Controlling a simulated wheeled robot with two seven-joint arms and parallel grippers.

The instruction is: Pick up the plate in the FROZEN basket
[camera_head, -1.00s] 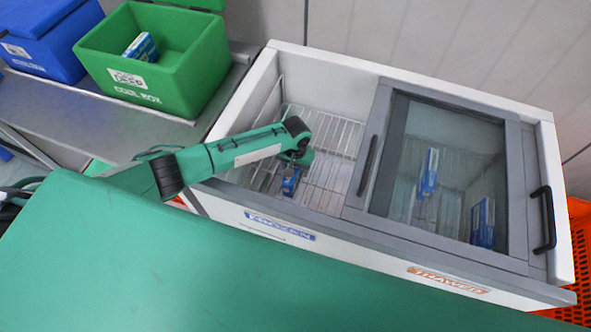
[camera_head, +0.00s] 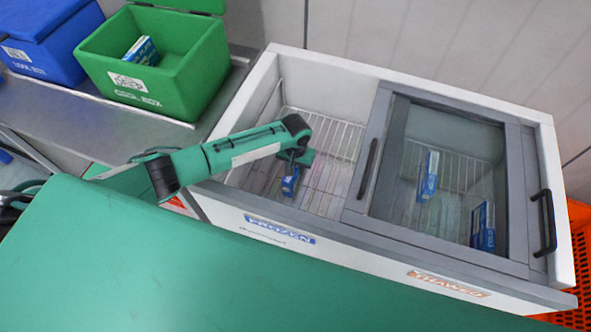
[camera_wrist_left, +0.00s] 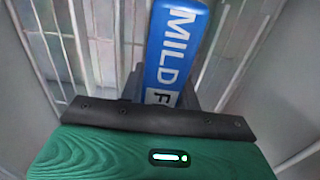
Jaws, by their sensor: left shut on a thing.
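The FROZEN basket (camera_head: 335,133) is the open left half of the white chest, lined with wire racks. Inside it is a blue and white box (camera_head: 288,188), with no plate visible. My left gripper (camera_head: 291,176) reaches down into this basket and is shut on the box. In the left wrist view the box (camera_wrist_left: 172,45) shows lettering that reads "MILD F" and sits between the dark fingers (camera_wrist_left: 163,88), which are partly hidden by the gripper body. I cannot tell whether the box touches the rack. My right gripper is not in view.
A sliding glass lid (camera_head: 440,170) covers the THAWED half, with blue boxes (camera_head: 428,176) beneath. A green cool box (camera_head: 170,85) holding one box and a blue cool box (camera_head: 45,45) stand on the left shelf. An orange crate (camera_head: 580,260) is at the right.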

